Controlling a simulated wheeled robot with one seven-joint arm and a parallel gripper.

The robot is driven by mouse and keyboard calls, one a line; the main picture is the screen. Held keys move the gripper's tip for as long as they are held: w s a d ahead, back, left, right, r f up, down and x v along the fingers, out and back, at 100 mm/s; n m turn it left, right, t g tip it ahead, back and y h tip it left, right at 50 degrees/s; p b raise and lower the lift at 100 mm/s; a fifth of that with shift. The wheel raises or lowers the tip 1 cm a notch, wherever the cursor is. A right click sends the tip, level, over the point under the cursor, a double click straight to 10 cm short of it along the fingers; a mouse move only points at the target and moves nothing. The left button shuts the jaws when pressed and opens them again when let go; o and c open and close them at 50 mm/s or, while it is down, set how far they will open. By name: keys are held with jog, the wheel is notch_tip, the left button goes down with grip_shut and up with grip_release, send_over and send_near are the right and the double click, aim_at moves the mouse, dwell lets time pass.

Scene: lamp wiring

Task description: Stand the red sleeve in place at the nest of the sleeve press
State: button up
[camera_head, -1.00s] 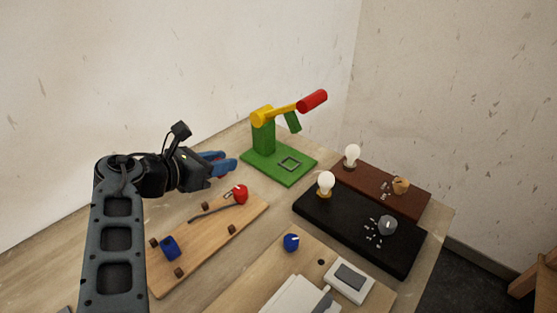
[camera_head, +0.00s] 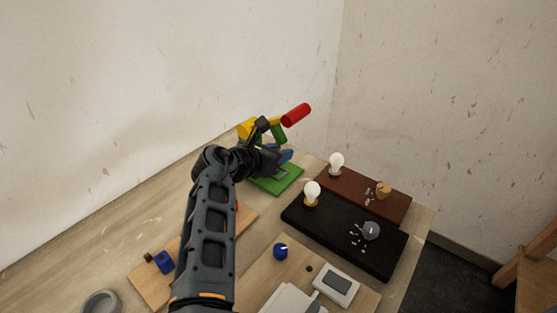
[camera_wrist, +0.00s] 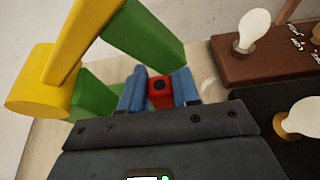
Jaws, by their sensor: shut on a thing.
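The red sleeve (camera_wrist: 160,90) sits between the blue fingertips of my gripper (camera_wrist: 160,88) in the wrist view, with a dark round hole facing the camera. My gripper (camera_head: 284,155) is shut on it. In the head view the gripper is over the green base (camera_head: 290,184) of the sleeve press, and the sleeve is hidden. The press has a green column, a yellow lever (camera_wrist: 72,50) and a red handle (camera_head: 296,115), raised. The nest on the base is largely covered by my gripper; I cannot tell whether the sleeve touches it.
A brown board (camera_head: 395,207) and a black board (camera_head: 330,228), each with a bulb, lie right of the press. A wooden board (camera_head: 150,285) with a blue part (camera_head: 163,262) is partly behind my arm. The press's green arm (camera_wrist: 142,32) hangs close to my gripper.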

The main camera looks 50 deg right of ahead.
jog(key=shift+f, duration=1.6)
jog(key=shift+f, duration=0.1)
jog(key=o, duration=1)
jog(key=b+v, duration=0.1)
jog(key=v, duration=1.1)
